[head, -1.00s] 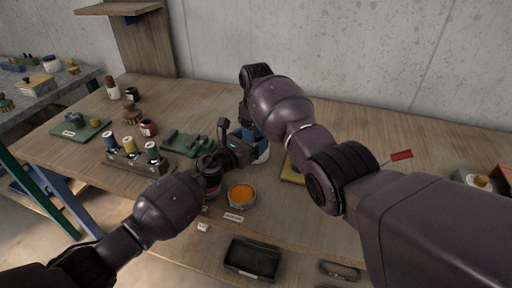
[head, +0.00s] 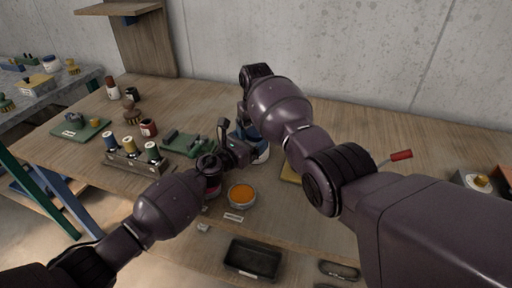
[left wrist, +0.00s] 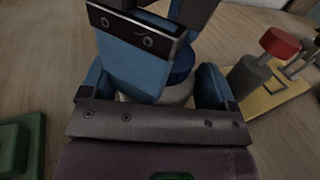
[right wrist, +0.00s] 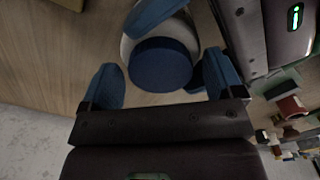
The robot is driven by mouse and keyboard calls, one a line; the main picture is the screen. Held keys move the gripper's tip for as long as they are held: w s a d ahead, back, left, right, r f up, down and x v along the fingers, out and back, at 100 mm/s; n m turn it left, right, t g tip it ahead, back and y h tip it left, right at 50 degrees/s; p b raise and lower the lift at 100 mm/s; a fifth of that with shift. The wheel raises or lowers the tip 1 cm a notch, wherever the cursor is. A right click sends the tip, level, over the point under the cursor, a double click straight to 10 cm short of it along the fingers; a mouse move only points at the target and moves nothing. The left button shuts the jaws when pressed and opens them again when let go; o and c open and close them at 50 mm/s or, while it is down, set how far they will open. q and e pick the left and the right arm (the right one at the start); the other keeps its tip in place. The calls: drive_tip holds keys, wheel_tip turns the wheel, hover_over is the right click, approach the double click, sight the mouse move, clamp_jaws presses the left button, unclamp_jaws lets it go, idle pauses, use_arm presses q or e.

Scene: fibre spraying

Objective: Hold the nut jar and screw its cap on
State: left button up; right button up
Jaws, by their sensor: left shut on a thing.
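The nut jar (head: 262,156) is white and stands at the middle of the bench, mostly hidden by my grippers in the head view. In the left wrist view, the jar (left wrist: 176,97) sits between the blue fingers of my left gripper (left wrist: 155,88), which is shut on it. The blue cap (right wrist: 160,65) is at the jar's mouth; I cannot tell how far it is threaded. My right gripper (right wrist: 160,80) is above it, its blue fingers spread to either side of the cap, with a gap visible on the left side.
A bowl with orange contents (head: 242,194) stands just in front of my left gripper. A rack of thread spools (head: 135,161) and a green tray (head: 186,144) lie to the left. A red-handled tool (head: 400,155) is at the right.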

drive_tip(key=shift+r, duration=2.25)
drive_tip(key=shift+c, duration=0.4)
drive_tip(key=w+d+r, duration=0.1)
drive_tip(key=d+r+n, duration=0.1)
drive_tip(key=r, duration=0.1)
drive_tip(key=shift+w+t+h, duration=0.35)
drive_tip(key=shift+t+h, duration=0.05)
drive_tip(key=shift+d+r+n, duration=0.1)
drive_tip(key=shift+r+n, duration=0.1)
drive_tip(key=shift+n, duration=0.5)
drive_tip(key=shift+s+r+n, duration=0.1)
drive_tip(key=shift+r+n, duration=0.05)
drive_tip(key=shift+n, duration=0.85)
drive_tip(key=a+n, duration=0.1)
drive_tip(key=n, duration=0.1)
drive_tip(key=s+a+n, duration=0.1)
drive_tip(key=n, duration=0.1)
drive_tip(key=shift+s+g+y, duration=0.15)
drive_tip(key=shift+g+y, duration=0.15)
drive_tip(key=shift+s+a+n, duration=0.1)
drive_tip(key=shift+a+n, duration=0.05)
drive_tip(key=shift+n, duration=0.55)
drive_tip(key=shift+f, duration=0.2)
drive_tip(key=shift+f, duration=3.9)
